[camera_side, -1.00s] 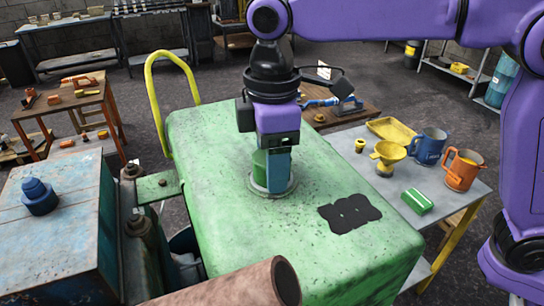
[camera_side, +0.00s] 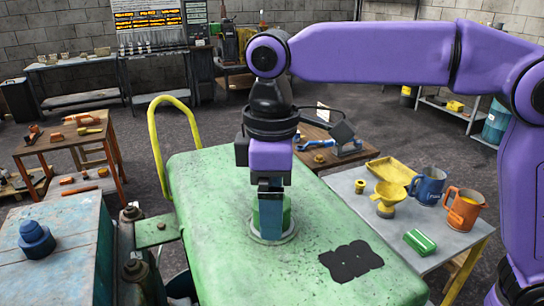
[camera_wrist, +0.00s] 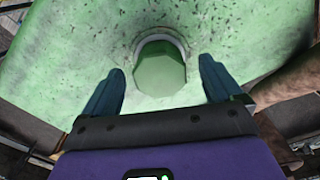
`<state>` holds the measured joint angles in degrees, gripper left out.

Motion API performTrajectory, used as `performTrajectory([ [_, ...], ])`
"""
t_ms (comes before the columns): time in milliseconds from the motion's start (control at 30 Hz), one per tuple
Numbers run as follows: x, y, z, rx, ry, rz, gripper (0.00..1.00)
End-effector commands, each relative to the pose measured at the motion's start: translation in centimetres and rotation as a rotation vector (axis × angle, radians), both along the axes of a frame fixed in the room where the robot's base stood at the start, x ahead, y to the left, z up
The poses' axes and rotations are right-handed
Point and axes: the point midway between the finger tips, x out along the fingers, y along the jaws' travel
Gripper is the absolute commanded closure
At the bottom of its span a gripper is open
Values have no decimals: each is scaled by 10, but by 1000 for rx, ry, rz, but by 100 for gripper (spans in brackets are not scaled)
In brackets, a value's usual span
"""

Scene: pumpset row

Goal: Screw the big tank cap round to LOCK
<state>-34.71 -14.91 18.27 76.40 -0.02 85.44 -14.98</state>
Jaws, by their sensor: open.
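The big tank cap (camera_side: 287,212) is green and faceted, and sits upright in a pale ring (camera_side: 292,233) on top of the green tank (camera_side: 215,190). In the wrist view the cap (camera_wrist: 160,72) lies between the two blue fingers, with a gap on each side. My gripper (camera_side: 271,232) points straight down over the cap and is open; it also shows in the wrist view (camera_wrist: 161,66). In the side view a finger covers part of the cap. No LOCK mark can be read in either view.
A blue cap (camera_side: 36,238) sits on the blue tank (camera_side: 75,260) at left. A black patch (camera_side: 350,261) lies on the green tank. A side table at right holds a yellow funnel (camera_side: 389,196), jugs (camera_side: 464,208) and a green block (camera_side: 420,242). A yellow hoop (camera_side: 155,140) stands behind.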

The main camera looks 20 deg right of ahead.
Motion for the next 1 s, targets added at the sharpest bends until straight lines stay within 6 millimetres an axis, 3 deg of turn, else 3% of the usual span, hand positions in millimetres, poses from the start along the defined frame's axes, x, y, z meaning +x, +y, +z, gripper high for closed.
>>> performTrajectory([
  [200, 1, 1, 36, 2, -2, 0, 7],
  [500, 0, 1, 74, 0, 0, -1, 7],
  [1000, 0, 0, 101, -2, 2, -1, 7],
])
